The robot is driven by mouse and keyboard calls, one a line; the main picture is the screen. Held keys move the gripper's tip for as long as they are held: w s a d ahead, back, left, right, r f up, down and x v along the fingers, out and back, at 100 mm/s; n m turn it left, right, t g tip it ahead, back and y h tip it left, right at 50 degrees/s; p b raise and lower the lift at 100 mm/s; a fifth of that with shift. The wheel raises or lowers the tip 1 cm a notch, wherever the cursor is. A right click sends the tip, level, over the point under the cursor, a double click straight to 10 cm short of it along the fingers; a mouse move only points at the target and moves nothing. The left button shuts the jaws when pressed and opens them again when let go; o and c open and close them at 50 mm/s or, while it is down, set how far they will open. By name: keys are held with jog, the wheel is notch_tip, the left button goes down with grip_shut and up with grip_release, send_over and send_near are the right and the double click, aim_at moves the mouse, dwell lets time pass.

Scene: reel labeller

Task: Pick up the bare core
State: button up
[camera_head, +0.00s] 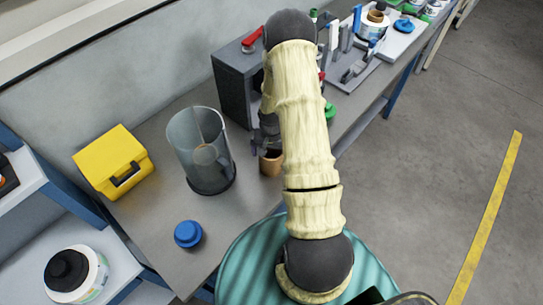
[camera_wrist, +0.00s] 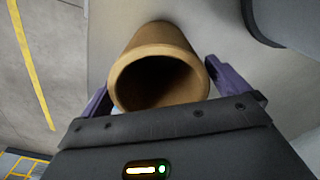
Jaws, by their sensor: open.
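The bare core (camera_head: 271,163) is a short brown cardboard tube standing on the grey bench, partly hidden behind my arm in the head view. In the wrist view the core (camera_wrist: 162,57) shows its open, dark end toward the camera. My gripper (camera_wrist: 158,78) is open, with one purple finger on each side of the core. Small gaps seem to show between fingers and tube, though contact on the left is hard to tell. In the head view my gripper (camera_head: 264,143) is at the core, mostly hidden by the arm.
A clear cylinder (camera_head: 200,150) with a dark base stands just left of the core. A blue knob-like piece (camera_head: 188,234) and a yellow case (camera_head: 113,162) lie further left. A dark grey machine (camera_head: 236,88) stands behind. The bench's front edge is close on the right.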

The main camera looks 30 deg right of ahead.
jog(key=shift+f, duration=0.55)
jog(key=c, duration=0.9)
